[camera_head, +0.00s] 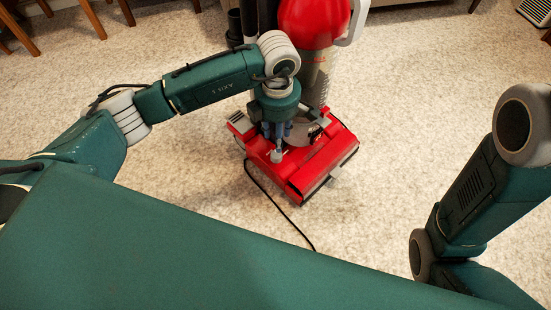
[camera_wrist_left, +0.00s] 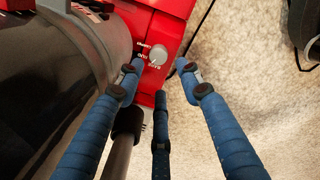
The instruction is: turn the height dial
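The height dial (camera_wrist_left: 158,55) is a small round pale grey knob on the red vacuum floor head (camera_wrist_left: 172,22), with small markings beside it that are too small to read for sure. My left gripper (camera_wrist_left: 159,72) has its blue fingers spread, two on either side of the dial and one below it in the left wrist view. The fingers appear clear of the dial, with nothing between them. In the head view the left gripper (camera_head: 277,146) hangs over the red floor head (camera_head: 325,160). My right arm shows at the right, but its gripper is out of view.
The upright vacuum's red body (camera_head: 312,22) rises behind my left wrist. A dark canister (camera_wrist_left: 50,80) fills the left of the wrist view. A black cord (camera_head: 270,205) runs across the pale carpet (camera_head: 410,110). Wooden chair legs (camera_head: 92,18) stand at the back left.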

